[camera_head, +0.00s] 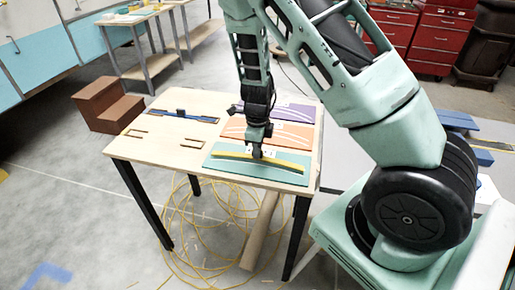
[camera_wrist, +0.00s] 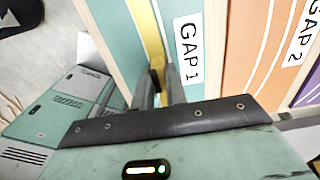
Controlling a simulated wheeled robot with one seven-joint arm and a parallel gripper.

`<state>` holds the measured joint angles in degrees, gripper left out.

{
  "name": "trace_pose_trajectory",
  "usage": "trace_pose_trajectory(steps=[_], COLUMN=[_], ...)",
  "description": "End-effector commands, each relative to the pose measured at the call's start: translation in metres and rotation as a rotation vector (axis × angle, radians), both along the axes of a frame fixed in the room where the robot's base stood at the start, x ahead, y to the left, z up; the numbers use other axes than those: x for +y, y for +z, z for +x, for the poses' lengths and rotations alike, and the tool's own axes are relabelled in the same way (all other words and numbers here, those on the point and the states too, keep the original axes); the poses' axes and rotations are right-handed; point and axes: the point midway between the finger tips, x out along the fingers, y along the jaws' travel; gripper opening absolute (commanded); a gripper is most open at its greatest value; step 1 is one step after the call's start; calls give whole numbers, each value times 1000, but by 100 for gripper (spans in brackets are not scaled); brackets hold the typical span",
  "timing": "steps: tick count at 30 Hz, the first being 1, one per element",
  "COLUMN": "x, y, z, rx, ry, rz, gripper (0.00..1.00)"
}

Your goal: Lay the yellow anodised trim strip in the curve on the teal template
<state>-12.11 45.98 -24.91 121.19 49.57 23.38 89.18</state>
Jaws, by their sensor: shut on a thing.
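The teal template (camera_head: 222,166) lies at the near right edge of the wooden table, and a white label on it reads GAP 1 in the wrist view (camera_wrist: 187,52). The yellow trim strip (camera_head: 285,164) stretches lengthwise over the template. It also shows in the wrist view (camera_wrist: 147,28), with a raised yellow piece between my fingers. My gripper (camera_head: 257,154) points down at the strip's middle and is shut on it; its fingertips show in the wrist view (camera_wrist: 158,88). The strip is at or just above the template surface; I cannot tell whether it sits in the curve.
The orange template (camera_head: 285,137) and purple template (camera_head: 300,111) lie behind the teal one.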

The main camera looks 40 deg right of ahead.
Motion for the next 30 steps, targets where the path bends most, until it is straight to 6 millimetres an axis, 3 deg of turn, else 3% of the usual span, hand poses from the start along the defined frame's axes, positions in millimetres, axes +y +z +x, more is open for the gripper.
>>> trace_pose_trajectory(steps=[30], x=[0], y=[-7], z=[0], rx=[0], ry=[0], rz=[0], gripper=[0])
